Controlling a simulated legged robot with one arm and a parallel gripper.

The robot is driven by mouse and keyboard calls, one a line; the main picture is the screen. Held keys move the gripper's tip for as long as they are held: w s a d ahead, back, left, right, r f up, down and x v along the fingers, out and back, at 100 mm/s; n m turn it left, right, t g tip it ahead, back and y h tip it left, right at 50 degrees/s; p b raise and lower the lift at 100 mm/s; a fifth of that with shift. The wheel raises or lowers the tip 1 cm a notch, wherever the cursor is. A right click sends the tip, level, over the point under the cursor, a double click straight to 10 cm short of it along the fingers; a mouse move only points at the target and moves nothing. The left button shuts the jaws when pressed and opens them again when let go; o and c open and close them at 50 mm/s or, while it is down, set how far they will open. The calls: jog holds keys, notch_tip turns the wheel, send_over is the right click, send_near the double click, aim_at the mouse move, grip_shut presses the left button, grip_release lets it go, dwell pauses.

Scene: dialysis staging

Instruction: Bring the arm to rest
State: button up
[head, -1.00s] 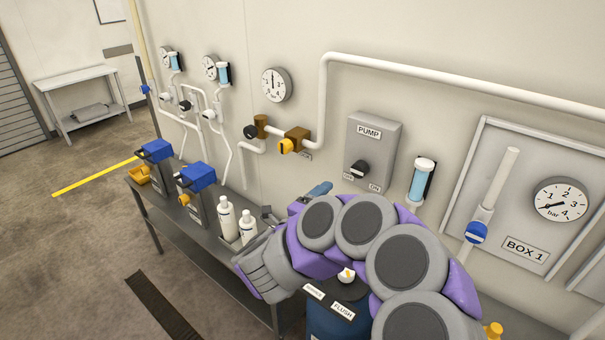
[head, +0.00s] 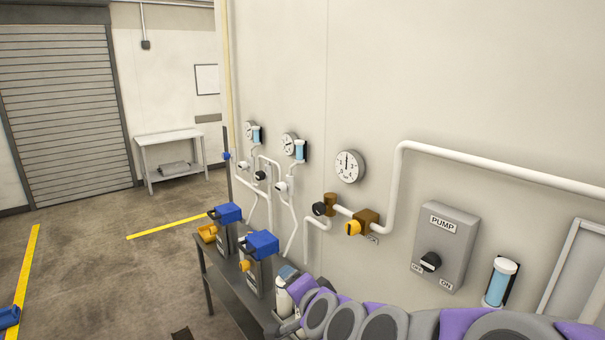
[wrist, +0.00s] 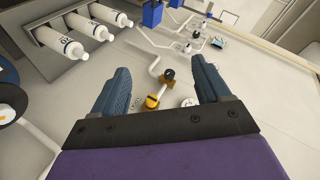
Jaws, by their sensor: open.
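My gripper (wrist: 162,85) shows in the wrist view with its two blue-grey fingers spread wide apart and nothing between them. Beyond the fingers are the wall pipes, a brown valve with a yellow knob (wrist: 152,102) and a black knob (wrist: 168,74). In the head view my grey and purple arm runs along the bottom right edge, bent and partly cut off by the frame. The gripper end is at the arm's left, over the bench near a white bottle (head: 283,302); its fingers are hard to make out there.
Two blue-topped canisters (head: 262,245) (head: 228,214) stand on the grey bench (head: 238,308). The wall holds gauges (head: 350,166), white pipes (head: 400,180) and a PUMP switch box (head: 445,245). Open floor (head: 110,280) lies left, with a side table (head: 170,150) and shutter behind.

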jog(key=s+d+f+n+g, duration=0.2)
jog(key=s+f+n+g, duration=0.15)
jog(key=s, duration=0.45)
jog(key=s+d+f+n+g, duration=0.2)
jog(key=s+f+n+g, duration=0.15)
jog(key=s, duration=0.55)
jog(key=s+d+f+g+h, duration=0.1)
jog(key=s+d+g+h, duration=0.1)
jog(key=s+d, duration=0.3)
jog(key=s+d+f+n+g+h, duration=0.1)
jog(key=s+d+g, duration=0.4)
jog(key=s, duration=0.9)
jog(key=shift+s+d+n+h, duration=0.25)
jog(key=shift+d+h, duration=0.3)
jog(key=shift+h, duration=0.35)
jog(key=shift+w, duration=0.1)
